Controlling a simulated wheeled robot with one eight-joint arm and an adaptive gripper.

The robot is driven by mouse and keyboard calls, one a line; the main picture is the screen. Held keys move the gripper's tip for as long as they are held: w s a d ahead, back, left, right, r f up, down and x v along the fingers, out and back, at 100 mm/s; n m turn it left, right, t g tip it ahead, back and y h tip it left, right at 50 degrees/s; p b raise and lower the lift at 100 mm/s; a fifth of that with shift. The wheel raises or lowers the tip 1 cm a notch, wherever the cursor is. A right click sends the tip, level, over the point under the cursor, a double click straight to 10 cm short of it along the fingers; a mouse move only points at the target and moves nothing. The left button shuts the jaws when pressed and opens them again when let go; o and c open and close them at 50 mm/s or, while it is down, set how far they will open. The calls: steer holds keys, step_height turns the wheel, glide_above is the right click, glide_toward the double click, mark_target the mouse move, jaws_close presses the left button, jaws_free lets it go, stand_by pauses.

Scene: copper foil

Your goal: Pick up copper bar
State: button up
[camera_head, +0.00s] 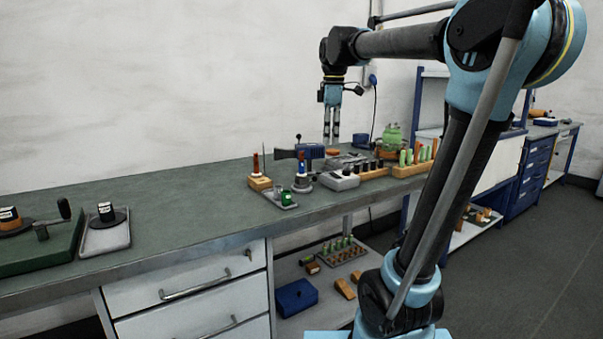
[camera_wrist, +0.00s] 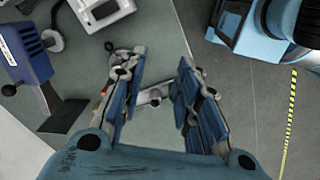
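My gripper (camera_head: 331,138) points straight down over the back of the green-grey workbench (camera_head: 190,188), among small tools. In the wrist view my gripper (camera_wrist: 158,66) has its two blue-padded fingers apart, with nothing held between them. A small grey metal fixture (camera_wrist: 152,97) shows in the gap, below the fingers. I cannot make out the copper bar for certain. A small orange-brown piece (camera_head: 332,151) lies close to the fingertips in the head view, but it is too small to identify. The left finger hides part of the bench in the wrist view.
A blue vise-like device (camera_head: 311,151) stands beside the fingers; a blue machine (camera_wrist: 25,50) shows in the wrist view. A grey box (camera_head: 340,180) and wooden blocks (camera_head: 410,169) crowd the bench. Its middle left is clear. A green tray (camera_head: 45,250) stands far left.

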steer(key=w+a+r+n, duration=0.7)
steer(key=w+a+r, duration=0.1)
steer(key=a, duration=0.1)
glide_above(302, 154)
step_height(302, 154, down, 12)
steer(key=shift+g, duration=0.3)
steer(key=shift+w+f, duration=0.15)
steer(key=shift+f, duration=1.1)
steer(key=shift+w+f, duration=0.1)
steer(key=shift+f, duration=1.1)
jaws_close()
